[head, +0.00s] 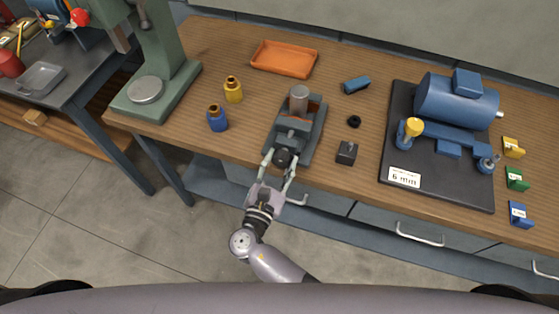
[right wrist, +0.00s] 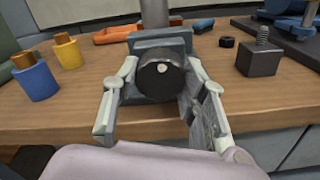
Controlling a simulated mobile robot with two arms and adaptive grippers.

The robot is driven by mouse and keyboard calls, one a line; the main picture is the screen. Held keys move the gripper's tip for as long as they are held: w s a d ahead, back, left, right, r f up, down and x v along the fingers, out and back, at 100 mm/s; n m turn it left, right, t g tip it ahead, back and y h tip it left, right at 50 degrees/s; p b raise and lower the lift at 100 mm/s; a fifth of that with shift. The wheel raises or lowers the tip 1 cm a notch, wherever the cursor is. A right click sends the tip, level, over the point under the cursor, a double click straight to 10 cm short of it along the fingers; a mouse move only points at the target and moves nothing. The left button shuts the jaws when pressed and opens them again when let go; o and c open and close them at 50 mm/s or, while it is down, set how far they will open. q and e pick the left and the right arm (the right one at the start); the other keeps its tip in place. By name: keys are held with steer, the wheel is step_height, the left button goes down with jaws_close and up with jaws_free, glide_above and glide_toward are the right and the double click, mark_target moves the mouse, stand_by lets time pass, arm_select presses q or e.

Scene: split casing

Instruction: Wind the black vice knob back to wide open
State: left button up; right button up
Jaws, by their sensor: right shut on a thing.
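The grey vice (head: 310,134) stands on the wooden bench near its front edge, with a grey cylinder (head: 299,98) upright in it. The black vice knob (head: 283,157) is at the vice's front end. In the right wrist view the knob (right wrist: 161,76) faces me, round with a pale centre. My right gripper (head: 279,160) reaches in from the front and is shut on the knob, with a finger on either side of it. The right gripper's fingers also show in the right wrist view (right wrist: 160,95). My left gripper is not in view.
A black block (head: 346,153) and a black ring (head: 354,121) lie right of the vice. Blue (head: 217,118) and yellow (head: 233,90) bottles stand left. An orange tray (head: 285,59) lies behind. A motor on a dark plate (head: 440,193) fills the right side.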

steer(key=o, duration=1.2)
steer(key=shift+c, duration=0.2)
steer(key=v, duration=0.7)
steer(key=shift+s, duration=0.25)
